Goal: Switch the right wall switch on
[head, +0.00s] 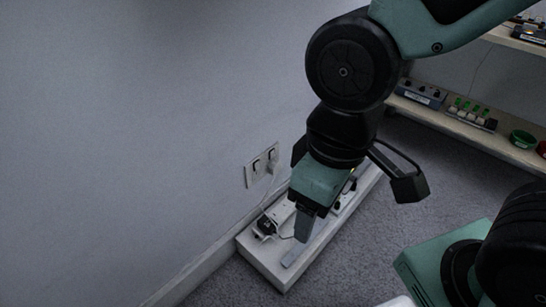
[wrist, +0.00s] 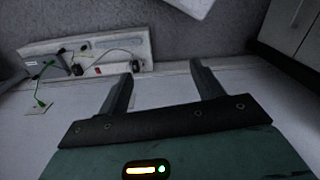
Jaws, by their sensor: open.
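The wall plate (head: 262,166) with two light switches side by side is on the grey wall, left of my gripper in the head view. The right wall switch (head: 272,155) is the one nearer the far end; whether it is on or off is too small to tell. My gripper (head: 304,228) points down in front of the wall, to the right of and lower than the plate, apart from it. In the wrist view my gripper (wrist: 163,82) has its two fingers wide apart with nothing between them. A plate (wrist: 38,108) with a cord shows at the left there.
A low white ledge (head: 268,272) below the plate carries a dark adapter (head: 265,227) and cords. A shelf (head: 480,136) with small devices stands at the back right. Carpet (head: 390,245) lies open to the right of the ledge.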

